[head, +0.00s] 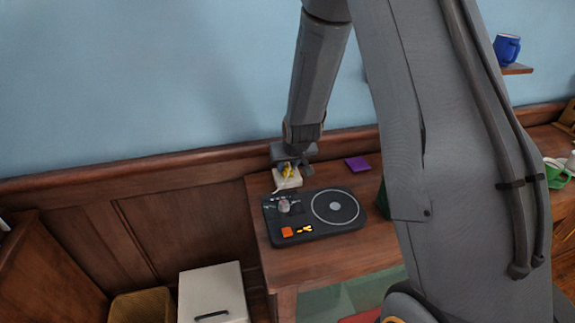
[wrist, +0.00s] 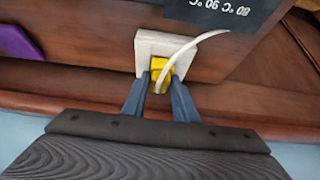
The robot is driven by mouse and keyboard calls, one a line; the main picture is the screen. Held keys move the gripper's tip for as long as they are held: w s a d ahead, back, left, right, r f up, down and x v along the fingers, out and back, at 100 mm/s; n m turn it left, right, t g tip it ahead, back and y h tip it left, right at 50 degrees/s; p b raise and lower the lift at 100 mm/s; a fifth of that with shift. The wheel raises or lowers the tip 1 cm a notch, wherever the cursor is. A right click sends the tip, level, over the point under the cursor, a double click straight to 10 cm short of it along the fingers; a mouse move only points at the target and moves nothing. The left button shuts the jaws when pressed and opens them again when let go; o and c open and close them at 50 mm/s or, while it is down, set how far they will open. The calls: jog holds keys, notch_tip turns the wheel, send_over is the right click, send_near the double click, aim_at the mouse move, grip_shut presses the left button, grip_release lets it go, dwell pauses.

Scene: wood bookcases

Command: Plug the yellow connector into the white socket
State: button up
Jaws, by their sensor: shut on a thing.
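The yellow connector (wrist: 159,73) is between the two fingers of my gripper (wrist: 160,95) in the wrist view, with a white cable (wrist: 190,48) running from it. My gripper is shut on it. The white socket (wrist: 148,47) is a square block directly ahead of the connector, and the two look touching or nearly so; I cannot tell how deep the connector sits. In the head view the socket (head: 288,182) is at the back left of the wooden cabinet top, with the yellow connector (head: 288,169) and my gripper (head: 292,162) over its far side.
A dark device (head: 314,217) with a round plate, a knob and an orange button lies just in front of the socket. A purple square (head: 357,164) lies to the right. The wood-trimmed wall (head: 150,175) is close behind. A white box (head: 212,290) stands lower left.

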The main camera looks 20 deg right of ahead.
jog(key=shift+s+f+b, duration=0.15)
jog(key=shift+f+b, duration=0.15)
jog(key=shift+f, duration=0.2)
jog(key=shift+s+f, duration=0.1)
jog(key=shift+f, duration=0.1)
jog(key=shift+s+f, duration=0.15)
jog(key=shift+s, duration=0.05)
jog(key=o, duration=1)
jog(key=shift+c, duration=0.2)
jog(key=shift+o, duration=0.5)
jog(key=w+b+v, duration=0.1)
jog(key=v, duration=0.7)
jog(key=shift+r+b, duration=0.35)
jog(key=shift+r, duration=0.2)
jog(key=shift+s, duration=0.15)
